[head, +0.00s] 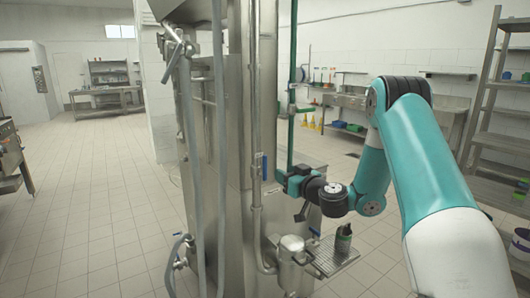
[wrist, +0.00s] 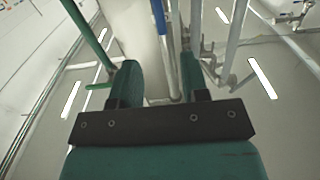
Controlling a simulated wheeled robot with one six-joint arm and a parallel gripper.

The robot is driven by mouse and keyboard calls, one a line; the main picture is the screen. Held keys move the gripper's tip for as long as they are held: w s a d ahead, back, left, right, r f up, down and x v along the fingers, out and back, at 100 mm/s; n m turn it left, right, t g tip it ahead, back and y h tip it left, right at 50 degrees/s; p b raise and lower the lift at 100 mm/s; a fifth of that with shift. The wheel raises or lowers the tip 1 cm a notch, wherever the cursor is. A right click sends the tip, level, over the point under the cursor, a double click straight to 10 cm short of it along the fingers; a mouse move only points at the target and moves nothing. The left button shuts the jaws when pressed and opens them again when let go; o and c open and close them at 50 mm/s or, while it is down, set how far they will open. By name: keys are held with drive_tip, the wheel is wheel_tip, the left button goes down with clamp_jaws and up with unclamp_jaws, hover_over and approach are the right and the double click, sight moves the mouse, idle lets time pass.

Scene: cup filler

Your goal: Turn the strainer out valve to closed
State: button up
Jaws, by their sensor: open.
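A valve with a blue lever (head: 265,167) sits on a vertical steel pipe at the machine's corner in the head view. The lever lies upright along the pipe. I take it for the strainer out valve, as no label is readable. A steel canister (head: 292,252), perhaps the strainer, stands lower down near that pipe. My gripper (head: 281,178) is just right of the lever and slightly lower. In the wrist view my gripper (wrist: 158,63) is open, with nothing held. The blue lever (wrist: 158,15) shows beyond the gap between the fingers, apart from them.
A green pipe (head: 293,85) with a green handle rises close behind my gripper; it also shows at left in the wrist view (wrist: 85,30). A steel tray (head: 337,256) carrying a dark green bottle (head: 343,240) is below my arm. Open floor (head: 95,215) lies left.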

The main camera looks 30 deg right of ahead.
sight(266, 163)
drive_tip(key=w+p, duration=0.3)
drive_tip(key=w, duration=0.2)
drive_tip(key=w+p, duration=0.3)
drive_tip(key=w, duration=0.2)
drive_tip(key=shift+w+a+r, duration=0.1)
drive_tip(key=shift+a+r, duration=0.05)
drive_tip(key=shift+a, duration=0.05)
drive_tip(key=shift+w, duration=0.65)
clamp_jaws()
